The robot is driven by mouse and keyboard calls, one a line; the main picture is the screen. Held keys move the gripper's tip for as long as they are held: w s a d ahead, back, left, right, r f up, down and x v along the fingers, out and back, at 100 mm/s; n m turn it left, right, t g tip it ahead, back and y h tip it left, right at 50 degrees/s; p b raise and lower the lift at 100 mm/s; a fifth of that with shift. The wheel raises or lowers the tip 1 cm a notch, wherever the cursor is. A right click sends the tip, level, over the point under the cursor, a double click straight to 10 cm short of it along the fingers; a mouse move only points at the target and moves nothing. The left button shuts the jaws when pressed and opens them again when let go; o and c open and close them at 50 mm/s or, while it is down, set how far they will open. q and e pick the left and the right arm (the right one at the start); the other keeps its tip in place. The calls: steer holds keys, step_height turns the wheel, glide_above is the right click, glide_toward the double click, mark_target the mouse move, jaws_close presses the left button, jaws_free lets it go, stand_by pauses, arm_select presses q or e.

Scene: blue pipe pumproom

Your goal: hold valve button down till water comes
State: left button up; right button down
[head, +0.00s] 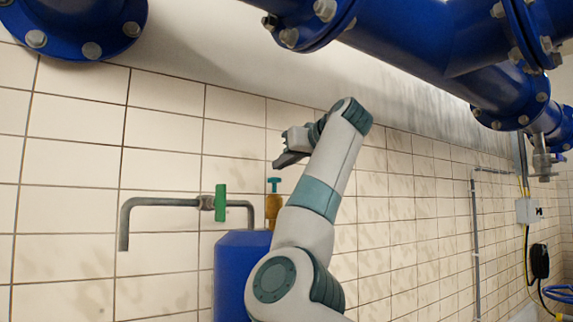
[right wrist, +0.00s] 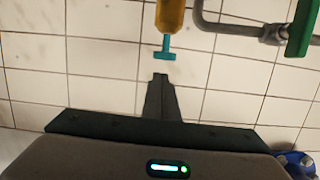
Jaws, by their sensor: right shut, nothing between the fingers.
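The teal T-shaped valve button (head: 274,182) sits on top of an orange-brass valve body (head: 272,207) near the tiled wall in the head view. In the right wrist view the button (right wrist: 164,54) hangs below the brass body (right wrist: 170,16), as that picture is turned over. My right gripper (head: 277,163) is shut and empty, just above the button in the head view. In the right wrist view its closed fingertips (right wrist: 160,77) point at the button with a small gap showing. The left gripper is out of view.
A grey bent pipe (head: 148,202) with a green handle (head: 220,203) and an open downward end is left of the valve. A blue tank (head: 236,262) stands below. Large blue pipes (head: 430,50) cross overhead. No water shows at the pipe end.

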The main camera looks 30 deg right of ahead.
steer(key=b+v, duration=0.6)
steer(key=v, duration=0.4)
steer(key=shift+s+r, duration=0.1)
stand_by(0.5)
